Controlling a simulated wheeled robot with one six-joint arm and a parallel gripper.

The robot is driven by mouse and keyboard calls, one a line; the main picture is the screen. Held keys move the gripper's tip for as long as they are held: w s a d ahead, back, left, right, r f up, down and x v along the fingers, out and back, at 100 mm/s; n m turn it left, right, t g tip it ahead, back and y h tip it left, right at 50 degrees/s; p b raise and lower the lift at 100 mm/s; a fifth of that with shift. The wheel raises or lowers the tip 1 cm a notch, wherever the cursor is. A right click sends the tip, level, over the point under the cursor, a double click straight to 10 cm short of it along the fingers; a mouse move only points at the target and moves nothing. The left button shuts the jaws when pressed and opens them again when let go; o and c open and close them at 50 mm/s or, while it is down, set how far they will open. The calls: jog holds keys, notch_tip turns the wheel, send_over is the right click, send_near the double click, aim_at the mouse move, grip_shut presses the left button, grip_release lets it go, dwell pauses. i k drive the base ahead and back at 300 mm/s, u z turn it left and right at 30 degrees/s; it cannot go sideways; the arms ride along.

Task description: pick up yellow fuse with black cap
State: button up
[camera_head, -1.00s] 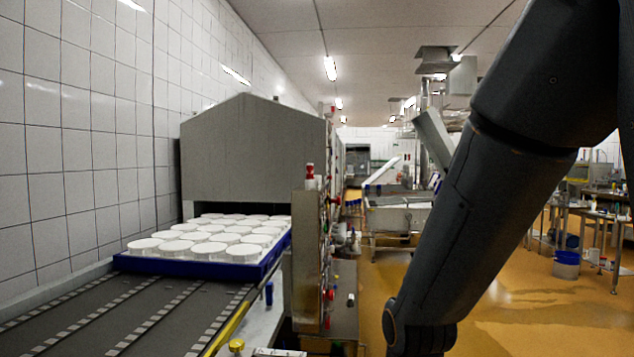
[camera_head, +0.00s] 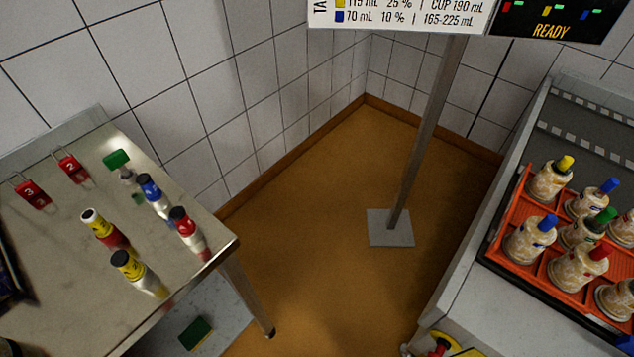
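The yellow fuse with a black cap (camera_head: 131,270) stands near the front of the steel table (camera_head: 60,250) at the left. It has a yellow band below the dark cap and a silvery lower part. Just behind it is another yellow cylinder (camera_head: 103,229) with a pale and dark top and a red lower part. A blue-banded fuse (camera_head: 151,190) and a red-banded fuse (camera_head: 185,226), both dark-capped, stand to the right. My gripper is out of view, so its state does not show.
Red numbered tags (camera_head: 70,166) and a green-topped item (camera_head: 117,160) are at the table's back. An orange crate (camera_head: 510,220) of bottles sits on the right conveyor. A sign post (camera_head: 425,140) stands between; the floor there is clear.

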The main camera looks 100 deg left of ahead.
aim_at(133, 269)
jog(key=u, duration=4.45)
jog(key=k, duration=0.5)
jog(key=u, duration=0.3)
jog(key=i, duration=0.95)
jog(key=u, duration=0.75)
